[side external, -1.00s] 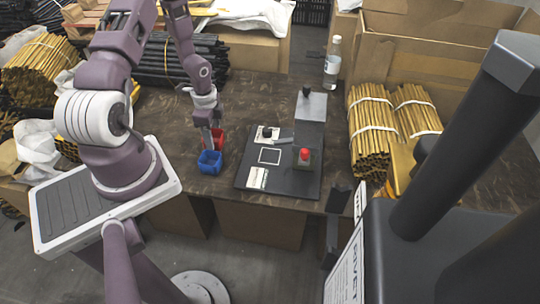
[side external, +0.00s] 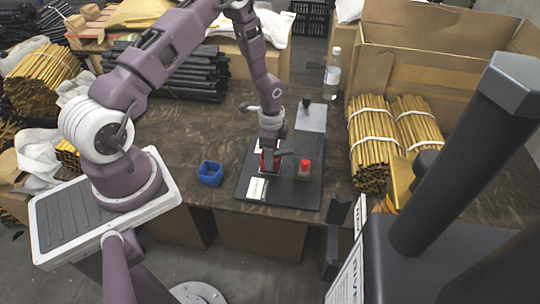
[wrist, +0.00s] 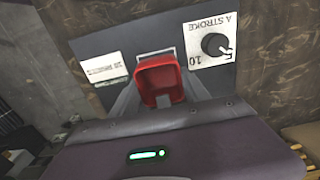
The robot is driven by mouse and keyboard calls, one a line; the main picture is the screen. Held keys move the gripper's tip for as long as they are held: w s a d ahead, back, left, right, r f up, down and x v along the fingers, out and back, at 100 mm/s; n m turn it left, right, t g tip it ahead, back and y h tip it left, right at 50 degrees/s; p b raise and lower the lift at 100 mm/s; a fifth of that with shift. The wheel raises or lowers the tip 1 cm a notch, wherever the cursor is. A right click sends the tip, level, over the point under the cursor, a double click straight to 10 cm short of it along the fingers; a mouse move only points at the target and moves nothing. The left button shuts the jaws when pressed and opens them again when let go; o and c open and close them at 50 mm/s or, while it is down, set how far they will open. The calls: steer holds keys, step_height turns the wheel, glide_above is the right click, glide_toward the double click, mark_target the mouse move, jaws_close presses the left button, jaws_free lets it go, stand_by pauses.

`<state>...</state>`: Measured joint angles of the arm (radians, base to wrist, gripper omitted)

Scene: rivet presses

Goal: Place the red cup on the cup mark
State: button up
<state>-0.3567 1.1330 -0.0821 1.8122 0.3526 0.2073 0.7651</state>
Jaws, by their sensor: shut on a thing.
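My gripper (side external: 270,157) points down and is shut on the red cup. In the wrist view the red cup (wrist: 160,78) sits between the two fingers, its open top facing the camera. I cannot tell whether its bottom touches the plate.
A blue cup (side external: 210,173) stands on the table left of the plate. A red button (side external: 304,163) stands right of the gripper. A dial card (wrist: 210,46) and a white label (wrist: 103,67) flank the cup. A bottle (side external: 332,74) stands behind.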

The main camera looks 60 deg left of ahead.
steer(key=shift+s+a+f, duration=0.1)
steer(key=shift+a+f, duration=0.05)
steer(key=shift+f, duration=0.15)
steer(key=o, duration=1.5)
steer(key=shift+f, duration=0.1)
steer(key=shift+c, duration=0.2)
step_height(320, 180, up, 26)
steer(key=s+d+n+t+y, duration=0.1)
steer(key=s+d+n+t, duration=0.1)
steer(key=s+d, duration=0.1)
steer(key=s+d+r+n+t, duration=0.1)
steer(key=s+d+r+n, duration=0.2)
steer(key=s+r, duration=0.4)
steer(key=s+d+r+n+t+h, duration=0.1)
steer(key=s+d+r+n, duration=0.3)
steer(key=s, duration=0.8)
step_height(320, 180, up, 3)
steer(key=shift+s+d+f+t, duration=0.1)
steer(key=shift+s+d+t, duration=0.15)
steer(key=shift+d+t, duration=0.6)
